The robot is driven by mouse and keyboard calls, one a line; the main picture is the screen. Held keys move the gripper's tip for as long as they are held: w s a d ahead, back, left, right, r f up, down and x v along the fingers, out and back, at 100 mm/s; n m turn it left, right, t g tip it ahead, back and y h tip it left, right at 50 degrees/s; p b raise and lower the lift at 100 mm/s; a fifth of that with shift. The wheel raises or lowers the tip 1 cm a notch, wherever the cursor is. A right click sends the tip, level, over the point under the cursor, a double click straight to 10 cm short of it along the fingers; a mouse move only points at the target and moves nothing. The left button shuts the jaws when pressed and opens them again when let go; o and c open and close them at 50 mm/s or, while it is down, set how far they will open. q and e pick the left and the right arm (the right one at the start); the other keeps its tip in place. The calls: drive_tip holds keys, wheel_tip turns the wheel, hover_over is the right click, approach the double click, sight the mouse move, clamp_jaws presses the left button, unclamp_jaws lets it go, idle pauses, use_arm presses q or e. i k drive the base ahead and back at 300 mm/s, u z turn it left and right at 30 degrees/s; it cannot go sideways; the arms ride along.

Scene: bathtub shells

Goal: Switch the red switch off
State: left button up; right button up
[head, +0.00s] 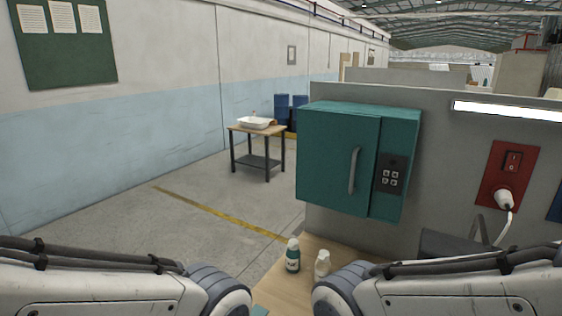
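The red switch (512,161) is a small rocker on a red wall plate (498,190) at the right of the head view. A white plug (504,199) with a cable sits in the plate below the rocker. Which way the rocker is tipped is too small to tell. My two arms come in from the lower left and lower right corners. Both grippers are out of the picture, and neither arm is seen touching the switch.
A teal cabinet (338,158) with a grey handle and keypad hangs left of the switch. Below it, two bottles (293,256) (322,264) stand on a wooden worktop (283,284). A lit strip lamp (508,110) is above the plate. A small table (258,131) holds a white basin (256,122) farther back.

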sight(512, 163)
drive_tip(key=z, duration=1.9)
drive_tip(key=k, duration=0.7)
drive_tip(key=u, duration=0.8)
drive_tip(key=i, duration=0.45)
drive_tip(key=u, duration=0.05)
